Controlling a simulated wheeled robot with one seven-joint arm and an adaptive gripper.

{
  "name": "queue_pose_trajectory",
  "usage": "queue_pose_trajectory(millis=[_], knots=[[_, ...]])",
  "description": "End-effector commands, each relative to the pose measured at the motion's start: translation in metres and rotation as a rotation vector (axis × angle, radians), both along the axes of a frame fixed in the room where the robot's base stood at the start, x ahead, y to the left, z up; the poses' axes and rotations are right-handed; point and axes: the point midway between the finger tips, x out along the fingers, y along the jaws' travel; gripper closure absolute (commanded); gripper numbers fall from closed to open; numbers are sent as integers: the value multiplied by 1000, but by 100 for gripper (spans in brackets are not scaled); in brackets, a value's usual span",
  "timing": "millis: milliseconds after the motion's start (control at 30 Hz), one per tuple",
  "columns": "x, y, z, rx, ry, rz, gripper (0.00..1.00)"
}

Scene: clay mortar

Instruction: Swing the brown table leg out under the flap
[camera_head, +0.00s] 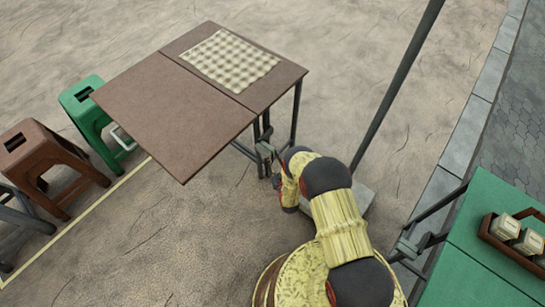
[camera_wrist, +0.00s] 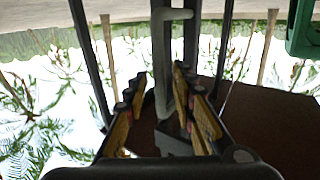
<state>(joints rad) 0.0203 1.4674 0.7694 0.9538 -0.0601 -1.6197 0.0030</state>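The brown folding table (camera_head: 277,92) stands in the upper middle of the head view. Its brown flap (camera_head: 175,115) extends to the left and looks level with the top. Dark legs (camera_head: 296,112) show below the top; the flap hides much of the frame. My gripper (camera_head: 268,163) is beside the under-frame, below the table's near edge. In the wrist view my gripper (camera_wrist: 160,100) has its fingers apart on both sides of a grey bar with a bent handle (camera_wrist: 161,65). Contact with the bar is unclear. The brown underside (camera_wrist: 265,125) shows at right in that inverted view.
A checkered cloth (camera_head: 230,58) lies on the top. A green stool (camera_head: 88,112) and a brown stool (camera_head: 42,160) stand left of the flap. A dark pole (camera_head: 398,85) rises right of my arm. A green table (camera_head: 480,255) is at lower right.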

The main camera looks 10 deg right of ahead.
Motion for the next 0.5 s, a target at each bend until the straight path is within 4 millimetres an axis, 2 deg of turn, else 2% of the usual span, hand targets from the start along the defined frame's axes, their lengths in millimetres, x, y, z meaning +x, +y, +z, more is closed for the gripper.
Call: queue_pose_trajectory(millis=[100, 367, 500], knots=[[7, 0, 0, 0, -1, 0, 74], [8, 0, 1, 0, 0, 0, 74], [8, 0, 1, 0, 0, 0, 82]])
